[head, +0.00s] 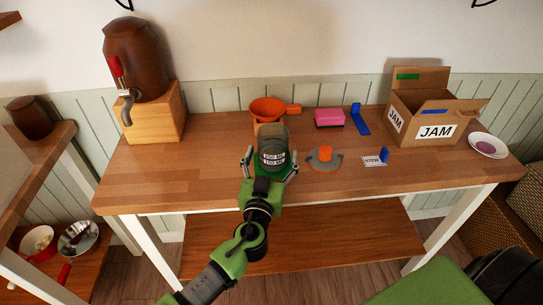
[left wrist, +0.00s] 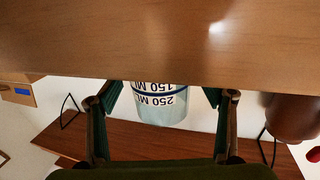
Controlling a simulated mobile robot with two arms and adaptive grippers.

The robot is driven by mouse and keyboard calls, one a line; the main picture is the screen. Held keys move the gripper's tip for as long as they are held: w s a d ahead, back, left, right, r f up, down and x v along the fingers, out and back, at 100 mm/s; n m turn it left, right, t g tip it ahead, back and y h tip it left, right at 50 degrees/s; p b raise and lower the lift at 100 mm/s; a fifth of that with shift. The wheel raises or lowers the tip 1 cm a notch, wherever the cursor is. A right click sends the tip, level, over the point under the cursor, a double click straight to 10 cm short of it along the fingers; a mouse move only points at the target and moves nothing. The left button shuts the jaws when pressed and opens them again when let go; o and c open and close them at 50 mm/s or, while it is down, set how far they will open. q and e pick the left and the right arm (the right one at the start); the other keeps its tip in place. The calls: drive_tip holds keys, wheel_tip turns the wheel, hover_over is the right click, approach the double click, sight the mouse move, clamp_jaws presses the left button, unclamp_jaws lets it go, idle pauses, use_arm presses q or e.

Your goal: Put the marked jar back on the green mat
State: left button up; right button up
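The marked jar (head: 272,158) is a clear, greyish jar with volume lines and labels, upright near the table's front middle. A little green, perhaps the green mat (head: 257,171), shows under it; the jar and gripper hide most of it. My left gripper (head: 270,168) has one finger on each side of the jar. In the left wrist view, which is upside down, the jar (left wrist: 160,103) sits between the spread fingers (left wrist: 160,110) with a gap on both sides. My right gripper is not in view.
An orange funnel (head: 267,107) stands just behind the jar. A grey disc with an orange piece (head: 325,156) lies close on the right, then a STEM card (head: 373,161). A jam box (head: 425,108) and a brown dispenser (head: 137,60) stand farther out. The tabletop's left front is clear.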

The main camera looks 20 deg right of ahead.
use_arm(q)
drive_tip(key=shift+r, duration=0.15)
drive_tip(key=shift+s+a, duration=0.1)
drive_tip(key=shift+s, duration=0.05)
drive_tip(key=v, duration=1.1)
drive_tip(key=shift+s+a+b, duration=0.2)
drive_tip(key=shift+s+b, duration=0.1)
drive_tip(key=shift+b, duration=0.15)
